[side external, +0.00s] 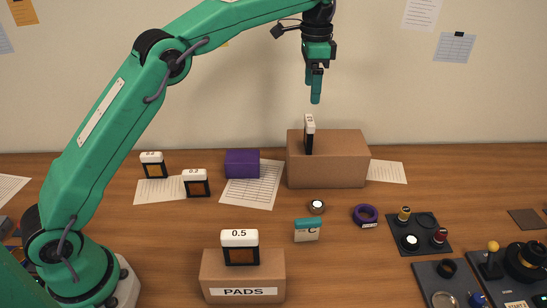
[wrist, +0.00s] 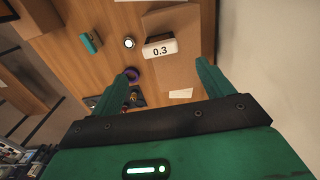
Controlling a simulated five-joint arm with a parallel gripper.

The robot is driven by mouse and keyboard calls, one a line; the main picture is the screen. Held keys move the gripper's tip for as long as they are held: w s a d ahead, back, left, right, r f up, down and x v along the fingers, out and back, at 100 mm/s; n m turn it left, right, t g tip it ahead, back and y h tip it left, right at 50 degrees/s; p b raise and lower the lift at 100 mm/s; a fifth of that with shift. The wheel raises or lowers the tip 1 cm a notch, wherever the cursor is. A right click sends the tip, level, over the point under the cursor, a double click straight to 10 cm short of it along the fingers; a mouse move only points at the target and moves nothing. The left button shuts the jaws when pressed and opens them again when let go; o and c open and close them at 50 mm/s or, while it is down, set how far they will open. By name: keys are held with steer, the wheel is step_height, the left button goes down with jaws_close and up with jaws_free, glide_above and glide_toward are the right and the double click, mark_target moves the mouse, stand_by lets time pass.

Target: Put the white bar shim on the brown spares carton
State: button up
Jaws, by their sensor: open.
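A shim with a white top bar and dark frame (side external: 309,135) stands upright on top of a plain brown carton (side external: 345,168) at the back right. In the wrist view its white bar (wrist: 160,49) reads 0.3, and the carton (wrist: 185,22) lies under it. My gripper (side external: 316,92) is above the shim, pointing down, with a visible gap between them. In the wrist view my gripper (wrist: 166,75) has its fingers spread apart with nothing between the tips.
Similar white-topped shims stand on a carton marked PADS (side external: 215,272) and on the table at left (side external: 152,165), (side external: 196,184). A purple box (side external: 242,164), a teal-topped block (side external: 307,231), a purple ring (side external: 365,216) and a dark parts tray (side external: 432,238) are nearby. The wall is behind.

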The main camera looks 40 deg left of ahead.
steer(key=shift+r, duration=0.1)
steer(key=s+a+r+n+t, duration=0.1)
steer(key=s+a+r+n, duration=0.2)
steer(key=s, duration=0.5)
steer(key=s+a+r+n+t, duration=0.15)
steer(key=s+r, duration=0.25)
steer(key=s, duration=0.5)
steer(key=s+a+f+n+t, duration=0.1)
steer(key=s+f+n, duration=0.1)
steer(key=s+f, duration=0.3)
steer(key=s+a+f+n+t, duration=0.2)
steer(key=s+f, duration=0.3)
steer(key=s, duration=0.9)
steer(key=shift+a+f, duration=0.15)
steer(key=shift+a, duration=0.15)
